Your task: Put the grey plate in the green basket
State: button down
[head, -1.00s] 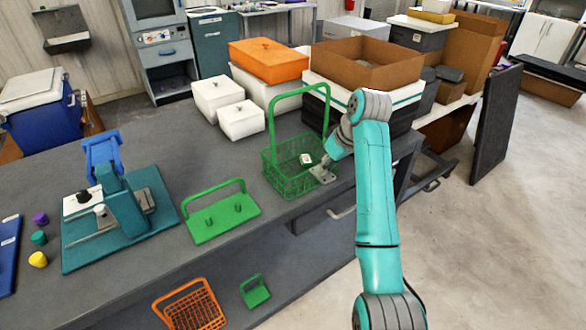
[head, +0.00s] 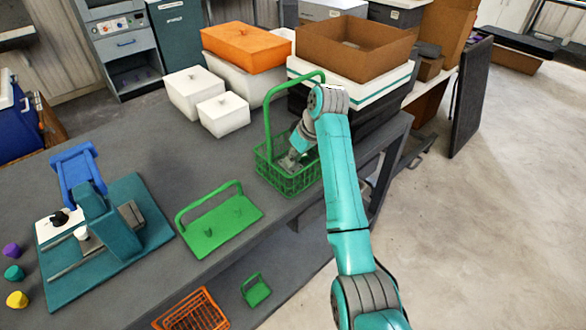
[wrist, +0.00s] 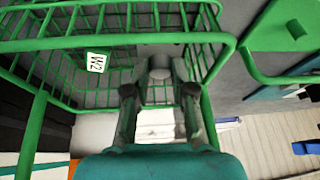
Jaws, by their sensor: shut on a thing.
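The green basket (head: 268,170) is a wire mesh box with a tall looped handle, standing on the dark bench near its right edge. Its mesh and a white W2 tag (wrist: 96,62) fill much of the wrist view. My gripper (head: 290,163) reaches down into the basket from the right, beside the handle. In the wrist view its two fingers (wrist: 160,95) are shut on the grey plate (wrist: 161,63), which shows only in part between and beyond the fingertips. In the head view the plate is hidden by the gripper and mesh. I cannot tell whether it touches the basket floor.
A green flat rack with a handle (head: 222,228) lies left of the basket. White lidded boxes (head: 222,113), an orange box (head: 245,48) and a brown carton (head: 350,48) stand behind. A teal press (head: 95,225) is at left. Open floor (head: 480,210) lies right.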

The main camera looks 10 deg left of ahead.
aim_at(296, 166)
jog(key=shift+f, duration=2.4)
jog(key=c, duration=1)
grip_release()
jog(key=shift+d+f, duration=0.1)
jog(key=v, duration=1.2)
